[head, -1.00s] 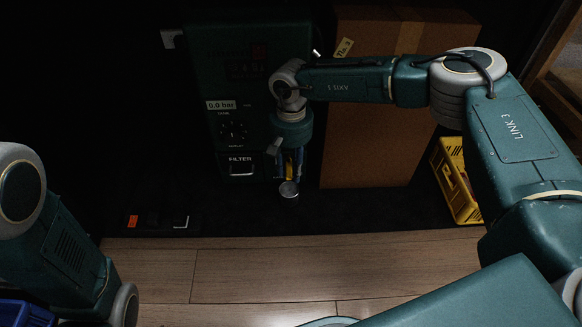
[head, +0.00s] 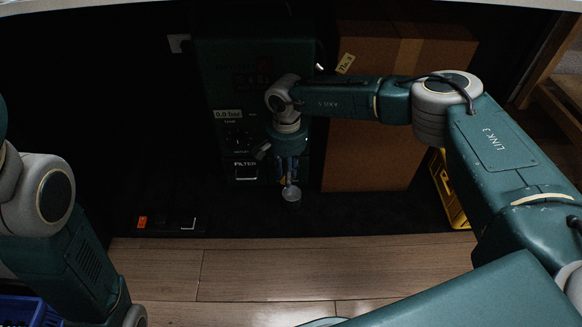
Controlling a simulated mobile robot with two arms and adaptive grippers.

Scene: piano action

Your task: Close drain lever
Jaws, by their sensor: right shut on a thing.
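A dark green machine (head: 222,85) stands at the back. Its front carries a gauge reading 0.0 bar (head: 228,114), a dial (head: 239,138) and a FILTER panel (head: 245,171). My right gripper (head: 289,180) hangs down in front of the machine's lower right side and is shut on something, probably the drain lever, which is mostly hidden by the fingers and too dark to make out. A small round silvery cup-like part (head: 291,194) shows just below the fingertips. My left arm is at the left edge; its gripper is out of view.
A tall cardboard box (head: 375,150) stands close to the right of my right gripper. A yellow crate (head: 447,190) is beyond it. A power strip (head: 165,222) with an orange switch lies on the dark mat. A blue bin (head: 25,311) is at lower left. The wooden floor (head: 270,275) in front is clear.

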